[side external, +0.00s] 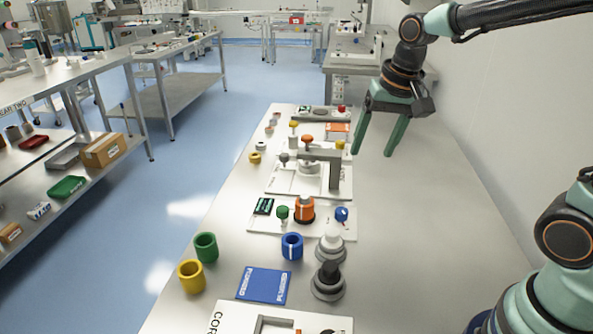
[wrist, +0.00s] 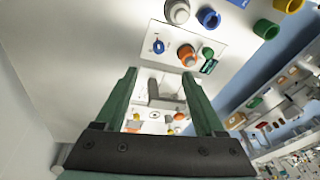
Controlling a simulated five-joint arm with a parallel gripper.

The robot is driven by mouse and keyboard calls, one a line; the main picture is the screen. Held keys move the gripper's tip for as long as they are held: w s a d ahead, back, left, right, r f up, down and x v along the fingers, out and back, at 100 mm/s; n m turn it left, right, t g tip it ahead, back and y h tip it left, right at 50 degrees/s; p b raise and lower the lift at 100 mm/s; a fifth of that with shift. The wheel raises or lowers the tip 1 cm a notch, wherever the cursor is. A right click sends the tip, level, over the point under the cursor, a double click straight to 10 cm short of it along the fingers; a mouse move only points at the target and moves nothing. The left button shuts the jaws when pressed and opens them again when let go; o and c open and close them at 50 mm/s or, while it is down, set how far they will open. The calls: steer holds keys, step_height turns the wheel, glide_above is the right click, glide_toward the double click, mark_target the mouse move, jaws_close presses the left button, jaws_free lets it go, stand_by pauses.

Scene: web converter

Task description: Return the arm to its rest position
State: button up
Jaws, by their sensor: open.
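My gripper (side external: 374,136) hangs over the far right part of the steel table (side external: 410,215) in the side external view. Its two green fingers are spread apart and point down, with nothing between them. The wrist view shows the same open gripper (wrist: 162,75), its fingers in front of the table. My arm reaches in from the upper right, and the gripper is raised clear of the table top.
On the table stand an orange cylinder (side external: 304,209) on a white plate, a blue ring (side external: 292,246), a green cup (side external: 206,247), a yellow cup (side external: 191,276) and a blue card (side external: 264,285). A grey bracket (side external: 334,170) rises near my gripper. The table's right side is clear.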

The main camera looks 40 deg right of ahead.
steer(key=s+a+r+n+t, duration=0.1)
steer(key=s+n+t, duration=0.1)
steer(key=s+n, duration=0.4)
steer(key=shift+s+r+t, duration=0.2)
steer(key=shift+s+t, duration=0.2)
steer(key=shift+s, duration=0.6)
